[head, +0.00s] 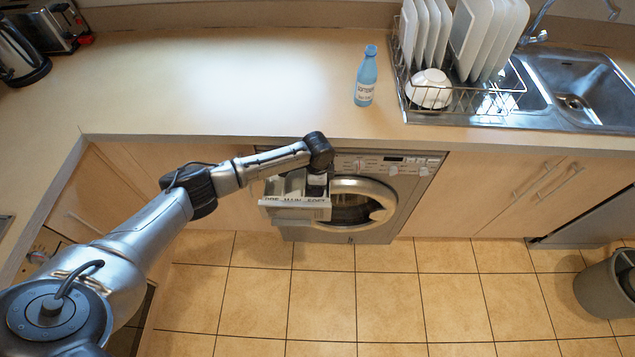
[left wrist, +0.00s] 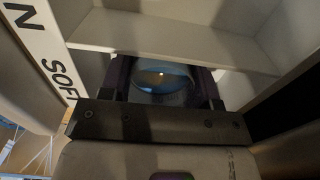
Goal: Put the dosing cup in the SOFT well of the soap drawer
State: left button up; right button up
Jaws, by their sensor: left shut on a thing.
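The soap drawer (head: 296,209) is pulled out of the washing machine, its front lettered PRE, MAIN and SOFT. My left gripper (head: 316,190) points down over the drawer's right end, by the SOFT lettering. In the left wrist view, the gripper (left wrist: 164,84) is shut on the bluish, see-through dosing cup (left wrist: 163,77), a dark finger on each side of it. White drawer walls (left wrist: 170,40) surround it, with the SOFT label at the left. I cannot tell whether the cup touches the well floor. The cup is hidden in the head view. My right gripper is not in view.
The washing machine (head: 386,223) stands under the counter (head: 220,95), whose front edge is close to my left wrist. A blue softener bottle (head: 366,77) stands on the counter, left of a dish rack (head: 470,100) and sink (head: 585,92). The tiled floor in front is clear.

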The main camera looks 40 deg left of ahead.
pick_arm(q)
jog(key=shift+f, duration=0.1)
jog(key=o, duration=0.9)
jog(key=shift+o, duration=0.2)
notch_tip(320, 180, up, 12)
jog(key=shift+p, duration=0.35)
